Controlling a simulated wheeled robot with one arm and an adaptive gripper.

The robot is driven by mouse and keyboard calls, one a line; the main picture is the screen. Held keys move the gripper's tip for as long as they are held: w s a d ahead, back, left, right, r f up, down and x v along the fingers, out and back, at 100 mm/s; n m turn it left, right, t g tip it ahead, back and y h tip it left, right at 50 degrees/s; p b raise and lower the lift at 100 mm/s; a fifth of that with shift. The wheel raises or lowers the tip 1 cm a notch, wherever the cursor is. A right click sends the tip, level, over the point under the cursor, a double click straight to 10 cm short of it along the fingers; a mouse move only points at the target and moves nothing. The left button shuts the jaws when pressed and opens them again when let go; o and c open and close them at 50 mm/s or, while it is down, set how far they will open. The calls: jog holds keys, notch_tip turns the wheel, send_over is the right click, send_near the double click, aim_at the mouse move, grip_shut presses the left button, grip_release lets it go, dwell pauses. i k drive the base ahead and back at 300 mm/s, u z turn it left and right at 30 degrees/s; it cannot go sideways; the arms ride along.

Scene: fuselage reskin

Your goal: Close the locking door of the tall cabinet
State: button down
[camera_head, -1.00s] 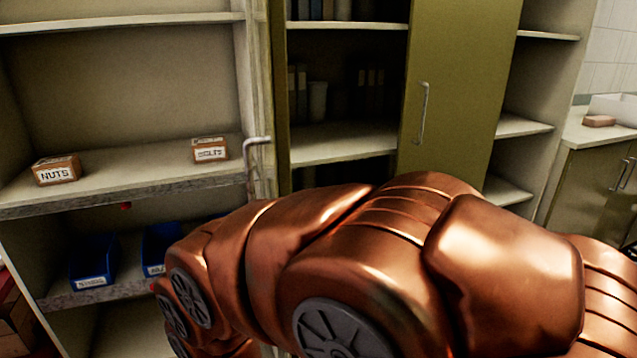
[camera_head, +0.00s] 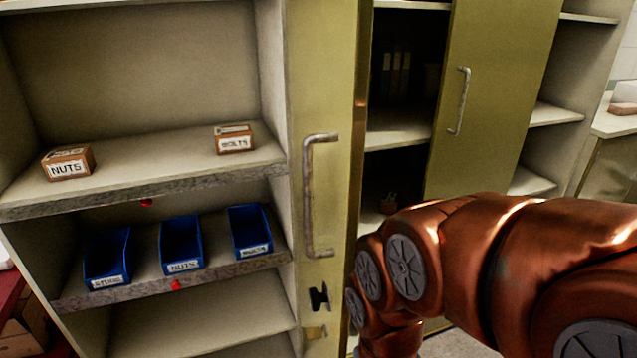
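The tall cabinet (camera_head: 150,185) stands at the left with its shelves exposed. Its locking door (camera_head: 335,110) is olive-yellow and stands open at the right of the shelves, its face seen at a steep angle. The door carries a long metal handle (camera_head: 308,200) and a black latch piece (camera_head: 318,298) below it. My copper arm comes in from the right and reaches to the door's lower right edge. My gripper is out of sight, below the picture or hidden by the arm and door. Whether it touches the door cannot be seen.
Boxes labelled NUTS (camera_head: 68,164) and BOLTS (camera_head: 233,140) and several blue bins (camera_head: 181,245) sit on the cabinet shelves. Right of the door is another cabinet with an olive door (camera_head: 495,90) and open shelves. A counter (camera_head: 615,118) is at the far right.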

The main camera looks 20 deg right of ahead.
aim_at(329, 42)
jog(key=u, duration=0.55)
jog(key=k, duration=1.3)
jog(key=u, duration=1.1)
jog(key=i, duration=1.3)
jog(key=z, duration=0.5)
